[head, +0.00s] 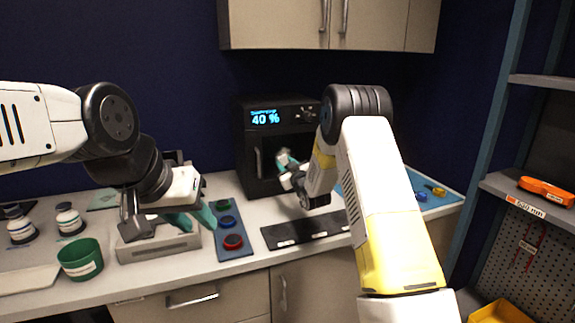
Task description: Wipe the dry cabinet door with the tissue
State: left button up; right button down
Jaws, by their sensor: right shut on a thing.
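The dry cabinet (243,125) is a black box at the back of the counter with a lit display reading 40 %. Its dark door (262,178), with an upright handle, is on the front below the display. My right gripper (284,160) is in front of the door's right part, with its teal fingertips pointing to the door. It is shut on the tissue, which is mostly hidden by the fingers; I cannot tell whether it touches the door. My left gripper (191,218) hangs above the grey box on the left, its teal fingers apart and empty.
The grey box (160,247) holds no clearly visible contents. A blue mat with colored rings (233,242) and a black tray (290,235) lie on the counter. A green cup (80,260) and white bottles (69,219) stand left. Wall cabinets (280,22) hang above; shelving is right.

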aim_at(272, 158)
jog(key=shift+s+a, duration=0.25)
jog(key=shift+a, duration=0.7)
jog(key=shift+s+a, duration=0.2)
jog(key=shift+a, duration=0.7)
jog(key=shift+r, duration=0.75)
jog(key=shift+w+d+f, duration=0.1)
jog(key=shift+w+d, duration=0.25)
jog(key=shift+d, duration=0.9)
jog(key=shift+w+d+r, duration=0.1)
jog(key=shift+w+d, duration=0.25)
jog(key=shift+d, duration=0.85)
jog(key=shift+w+d+f, duration=0.1)
jog(key=shift+w+d, duration=0.25)
jog(key=shift+d, duration=0.9)
jog(key=shift+s+a, duration=0.4)
jog(key=shift+a, duration=0.85)
jog(key=shift+s+a, duration=0.35)
jog(key=shift+a, duration=0.95)
jog(key=shift+s+a, duration=0.4)
jog(key=shift+a, duration=0.85)
jog(key=shift+d, duration=0.1)
jog(key=shift+s+d, duration=0.15)
jog(key=shift+s, duration=0.1)
jog(key=shift+v, duration=2.75)
jog(key=shift+s, duration=0.1)
